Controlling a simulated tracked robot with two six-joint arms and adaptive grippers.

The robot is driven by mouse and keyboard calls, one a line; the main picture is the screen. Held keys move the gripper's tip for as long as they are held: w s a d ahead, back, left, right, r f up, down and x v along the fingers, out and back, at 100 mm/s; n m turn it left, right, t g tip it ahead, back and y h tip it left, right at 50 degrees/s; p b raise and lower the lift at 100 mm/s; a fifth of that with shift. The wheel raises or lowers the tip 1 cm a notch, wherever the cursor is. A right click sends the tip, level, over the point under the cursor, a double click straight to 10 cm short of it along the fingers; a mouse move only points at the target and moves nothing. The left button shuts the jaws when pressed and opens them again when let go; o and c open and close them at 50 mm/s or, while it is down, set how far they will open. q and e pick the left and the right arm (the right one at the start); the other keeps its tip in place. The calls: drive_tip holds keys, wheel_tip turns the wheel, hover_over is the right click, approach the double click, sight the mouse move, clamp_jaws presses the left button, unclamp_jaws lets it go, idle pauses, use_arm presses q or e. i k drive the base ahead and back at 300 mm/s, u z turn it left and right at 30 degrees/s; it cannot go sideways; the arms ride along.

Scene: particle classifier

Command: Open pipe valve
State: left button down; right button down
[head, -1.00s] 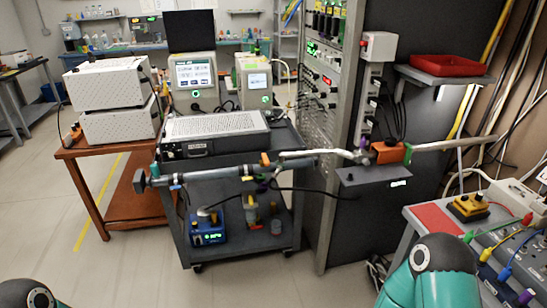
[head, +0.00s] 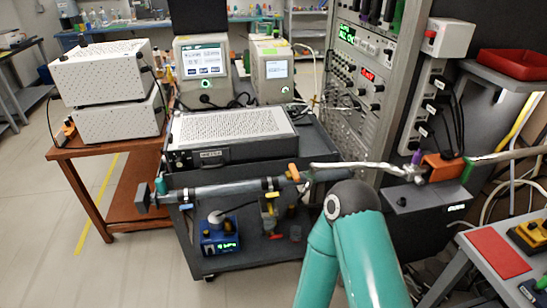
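A grey pipe (head: 228,188) runs across the front of the cart below the instruments, with a black end cap (head: 142,202) at its left. Small coloured fittings sit along it: a teal one (head: 161,186) near the left end and an orange one (head: 293,173) farther right. An orange block (head: 443,168) and a purple fitting (head: 415,158) sit at the right on the pale line. I cannot tell which is the valve handle. My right arm's teal links rise in front of the pipe's right part; its gripper does not show. My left gripper is out of view.
The dark cart (head: 310,158) carries a perforated instrument (head: 230,138); a blue device (head: 220,236) stands on its lower shelf. A brown table (head: 88,150) holds two white boxes. A rack (head: 365,95) stands behind right. A grey bench (head: 468,262) is at lower right. Floor is clear at left.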

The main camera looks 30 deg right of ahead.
sight(293, 170)
drive_tip(key=z, duration=0.1)
drive_tip(key=i, duration=0.85)
drive_tip(key=z, duration=0.65)
